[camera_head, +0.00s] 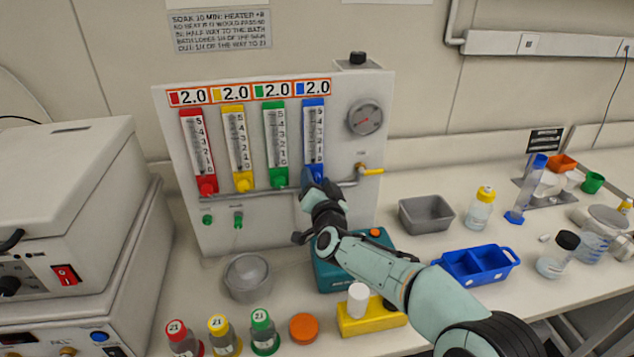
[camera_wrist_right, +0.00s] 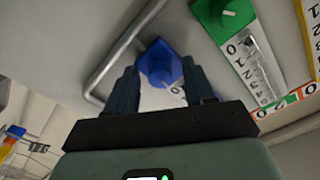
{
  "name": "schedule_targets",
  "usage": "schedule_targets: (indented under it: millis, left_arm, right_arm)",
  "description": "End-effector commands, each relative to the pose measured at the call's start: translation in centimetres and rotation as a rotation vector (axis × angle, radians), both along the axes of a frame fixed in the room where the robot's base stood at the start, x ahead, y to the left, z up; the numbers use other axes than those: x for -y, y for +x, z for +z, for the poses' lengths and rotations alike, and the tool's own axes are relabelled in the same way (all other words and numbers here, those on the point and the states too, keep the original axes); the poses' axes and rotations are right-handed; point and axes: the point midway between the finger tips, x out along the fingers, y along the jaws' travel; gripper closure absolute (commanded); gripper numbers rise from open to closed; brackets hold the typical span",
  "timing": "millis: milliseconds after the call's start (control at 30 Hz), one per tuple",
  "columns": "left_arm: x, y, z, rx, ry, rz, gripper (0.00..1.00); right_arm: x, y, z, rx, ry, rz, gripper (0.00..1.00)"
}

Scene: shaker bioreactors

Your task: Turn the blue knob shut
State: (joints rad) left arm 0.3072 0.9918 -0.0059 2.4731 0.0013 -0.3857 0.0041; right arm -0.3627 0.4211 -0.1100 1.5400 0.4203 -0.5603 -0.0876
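The flow panel (camera_head: 350,215) stands upright with red, yellow, green and blue flow tubes. The blue knob (camera_head: 314,174) is at the foot of the blue tube, partly hidden behind my right gripper (camera_head: 318,193). In the right wrist view the blue knob (camera_wrist_right: 160,64) shows between the two dark fingers of the right gripper (camera_wrist_right: 160,80). The fingers are apart, one on each side of the knob; I cannot tell whether they press on it. The float in the blue tube is too small to read. My left gripper is not in view.
The green knob (camera_wrist_right: 232,14) is close beside the fingers. A grey pipe (camera_head: 250,193) runs across the panel below the knobs. Below my right arm are a teal box (camera_head: 333,278), a grey bowl (camera_head: 248,277) and several bottles. A blue tray (camera_head: 476,265) lies to the right.

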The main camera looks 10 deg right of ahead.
Motion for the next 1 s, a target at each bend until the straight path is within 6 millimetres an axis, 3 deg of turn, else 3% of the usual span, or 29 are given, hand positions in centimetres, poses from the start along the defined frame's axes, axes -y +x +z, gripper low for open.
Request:
schedule_targets:
  millis: [133, 267, 700, 1000]
  left_arm:
    - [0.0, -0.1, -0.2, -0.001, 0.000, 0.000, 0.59]
    - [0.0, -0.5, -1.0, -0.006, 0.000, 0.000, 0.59]
    - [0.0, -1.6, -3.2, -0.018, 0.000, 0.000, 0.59]
    - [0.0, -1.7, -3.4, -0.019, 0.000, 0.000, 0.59]
  right_arm:
    - [0.0, -0.4, 0.0, 0.001, 0.001, -0.001, 0.47]
    - [0.0, -2.2, -0.1, 0.001, 0.001, 0.001, 0.47]
    - [0.0, -11.4, 0.0, 0.001, 0.002, 0.002, 0.47]
    - [0.0, -13.4, 0.0, 0.000, 0.000, 0.000, 0.47]
